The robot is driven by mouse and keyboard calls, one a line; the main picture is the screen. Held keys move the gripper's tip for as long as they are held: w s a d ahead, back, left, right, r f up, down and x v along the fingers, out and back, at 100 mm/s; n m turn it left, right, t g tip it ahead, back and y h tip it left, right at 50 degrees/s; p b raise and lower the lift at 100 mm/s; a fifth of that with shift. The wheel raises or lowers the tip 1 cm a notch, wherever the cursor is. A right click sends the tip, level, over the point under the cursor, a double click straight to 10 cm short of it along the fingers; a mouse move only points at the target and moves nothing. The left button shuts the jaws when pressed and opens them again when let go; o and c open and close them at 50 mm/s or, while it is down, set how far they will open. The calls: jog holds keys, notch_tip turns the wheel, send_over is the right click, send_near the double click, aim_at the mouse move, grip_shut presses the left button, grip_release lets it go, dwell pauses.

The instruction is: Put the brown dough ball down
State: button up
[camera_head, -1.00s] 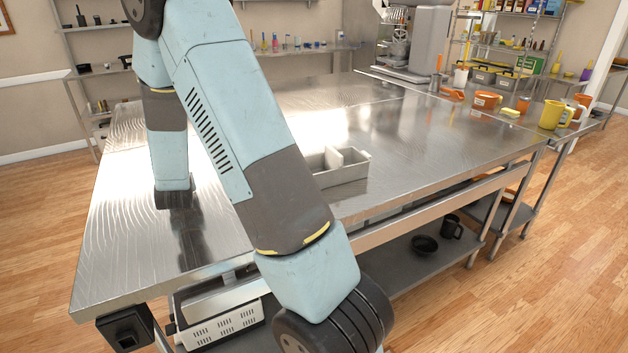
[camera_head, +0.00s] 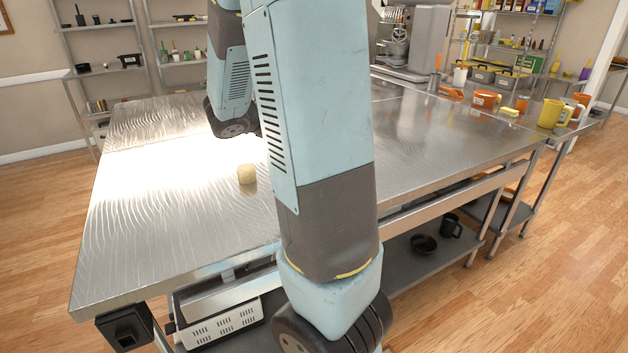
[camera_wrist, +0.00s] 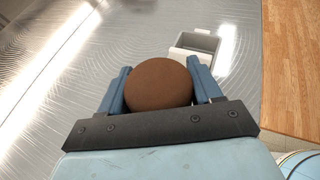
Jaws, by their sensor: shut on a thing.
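The brown dough ball (camera_wrist: 158,90) is between the two blue fingers of my gripper (camera_wrist: 159,66) in the wrist view. The gripper is shut on it. The steel table top (camera_wrist: 75,110) lies beyond the ball, and the gap between ball and table cannot be judged. In the head view my arm hides the gripper and the brown ball.
A grey divided bin (camera_wrist: 203,42) stands on the table just beyond the right finger in the wrist view. A pale, cream-coloured lump (camera_head: 247,175) sits on the table in the head view. The left part of the table is clear. Orange and yellow kitchenware stands far right.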

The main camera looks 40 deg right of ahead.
jog(key=s+d+m+g, duration=0.3)
jog(key=s+m+g, duration=0.25)
jog(key=s, duration=0.75)
jog(key=shift+n, duration=0.25)
jog(key=shift+w+d+f, duration=1.25)
jog(key=shift+w+f, duration=0.65)
jog(key=shift+f, duration=0.1)
jog(key=shift+w+d+f, duration=1.2)
jog(key=shift+w+f, duration=0.75)
jog(key=shift+f, duration=0.1)
jog(key=shift+w+d+f, duration=1.25)
jog(key=shift+w+f, duration=0.65)
jog(key=shift+f, duration=0.1)
jog(key=shift+f, duration=0.65)
jog(key=o, duration=1.1)
jog(key=shift+r, duration=0.15)
